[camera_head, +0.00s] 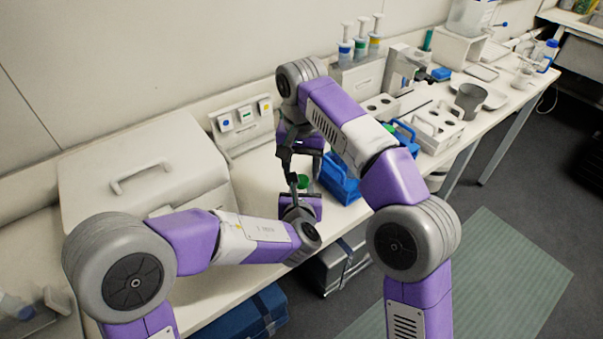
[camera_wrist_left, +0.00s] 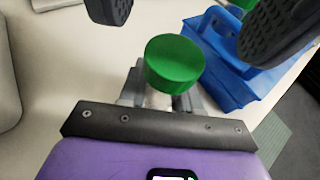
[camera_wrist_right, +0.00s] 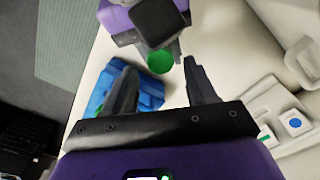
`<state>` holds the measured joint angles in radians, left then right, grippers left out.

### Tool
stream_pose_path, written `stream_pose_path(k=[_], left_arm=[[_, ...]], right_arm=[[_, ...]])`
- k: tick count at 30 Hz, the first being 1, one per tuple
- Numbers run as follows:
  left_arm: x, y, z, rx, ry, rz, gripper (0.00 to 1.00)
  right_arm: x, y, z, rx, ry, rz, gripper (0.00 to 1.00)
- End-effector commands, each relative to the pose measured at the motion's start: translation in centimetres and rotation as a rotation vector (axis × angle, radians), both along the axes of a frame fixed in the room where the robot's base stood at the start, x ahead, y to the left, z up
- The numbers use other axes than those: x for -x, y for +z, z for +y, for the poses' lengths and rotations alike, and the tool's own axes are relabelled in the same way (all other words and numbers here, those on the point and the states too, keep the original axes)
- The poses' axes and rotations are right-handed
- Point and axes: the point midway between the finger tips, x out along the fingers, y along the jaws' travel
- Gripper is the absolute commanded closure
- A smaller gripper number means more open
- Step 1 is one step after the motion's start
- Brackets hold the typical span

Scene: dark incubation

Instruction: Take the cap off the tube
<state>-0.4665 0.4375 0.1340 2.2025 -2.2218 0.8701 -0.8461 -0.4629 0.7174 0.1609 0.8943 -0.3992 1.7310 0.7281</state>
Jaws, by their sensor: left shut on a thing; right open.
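The tube (camera_wrist_left: 156,100) stands with its green cap (camera_wrist_left: 175,64) facing the left wrist camera. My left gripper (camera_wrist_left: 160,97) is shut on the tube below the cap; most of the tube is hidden. The cap also shows in the head view (camera_head: 303,181) and in the right wrist view (camera_wrist_right: 159,62). My right gripper (camera_wrist_right: 160,72) is open. Its two fingers stand apart on either side of the cap as seen in both wrist views, with no visible contact. In the head view, the arms partly hide both grippers.
A blue rack (camera_head: 338,180) stands on the bench (camera_head: 258,180) close to the grippers. A white lidded box (camera_head: 145,185) is at left, and a white holder with coloured squares (camera_head: 243,125) is behind. White racks (camera_head: 437,125) and a grey cup (camera_head: 467,101) stand to the right.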

Motion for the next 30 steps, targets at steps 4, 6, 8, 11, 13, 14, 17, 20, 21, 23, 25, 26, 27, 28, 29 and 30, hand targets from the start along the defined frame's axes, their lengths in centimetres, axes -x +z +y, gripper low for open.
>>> stream_pose_path(k=[4, 6, 8, 11, 13, 14, 17, 20, 21, 23, 25, 26, 27, 28, 29, 30], left_arm=[[0.0, 0.0, 0.0, 0.000, 0.000, 0.000, 1.00], [0.0, 0.0, 0.0, 0.000, 0.000, 0.000, 1.00], [0.0, 0.0, 0.0, 0.000, 0.000, 0.000, 1.00], [0.0, 0.0, 0.0, 0.000, 0.000, 0.000, 1.00], [0.0, 0.0, 0.0, 0.000, 0.000, 0.000, 1.00], [0.0, 0.0, 0.0, 0.000, 0.000, 0.000, 1.00], [0.0, 0.0, 0.0, 0.000, 0.000, 0.000, 1.00], [0.0, 0.0, 0.0, 0.000, 0.000, 0.000, 1.00], [0.0, 0.0, 0.0, 0.000, 0.000, 0.000, 1.00], [0.0, 0.0, 0.0, 0.000, 0.000, 0.000, 1.00], [0.0, 0.0, 0.0, 0.000, 0.000, 0.000, 1.00], [0.0, 0.0, 0.0, 0.000, 0.000, 0.000, 1.00], [0.0, 0.0, 0.0, 0.000, 0.000, 0.000, 1.00], [0.0, 0.0, 0.0, 0.000, 0.000, 0.000, 1.00], [0.0, 0.0, 0.0, 0.000, 0.000, 0.000, 1.00], [0.0, 0.0, 0.0, 0.000, 0.000, 0.000, 1.00]], right_arm=[[0.0, -1.6, 0.0, 0.001, 0.001, 0.001, 0.44], [0.0, -2.1, 0.0, 0.000, 0.001, 0.000, 0.44], [0.0, -2.4, 0.0, 0.000, 0.001, 0.000, 0.44], [0.0, -2.7, 0.0, -0.001, 0.001, -0.001, 0.44], [0.0, -2.8, 0.0, -0.001, 0.001, -0.001, 0.44], [0.0, -2.8, 0.0, -0.001, 0.001, -0.001, 0.44], [0.0, -2.8, 0.0, -0.001, 0.001, -0.001, 0.44], [0.0, -2.8, 0.0, -0.001, 0.001, -0.001, 0.48], [0.0, -2.8, 0.0, -0.001, 0.001, -0.001, 0.54], [0.0, -2.8, 0.0, -0.001, 0.001, -0.001, 0.64], [0.0, -2.7, 0.0, -0.001, 0.001, -0.001, 0.74], [0.0, -2.7, 0.0, -0.001, 0.001, -0.001, 0.79], [0.0, -2.7, 0.0, -0.001, 0.001, -0.001, 0.85], [0.0, -2.7, 0.0, -0.001, 0.001, -0.001, 0.90], [0.0, -2.7, 0.0, -0.001, 0.001, -0.001, 0.94], [0.0, -2.7, 0.0, -0.001, 0.001, -0.001, 1.00]])
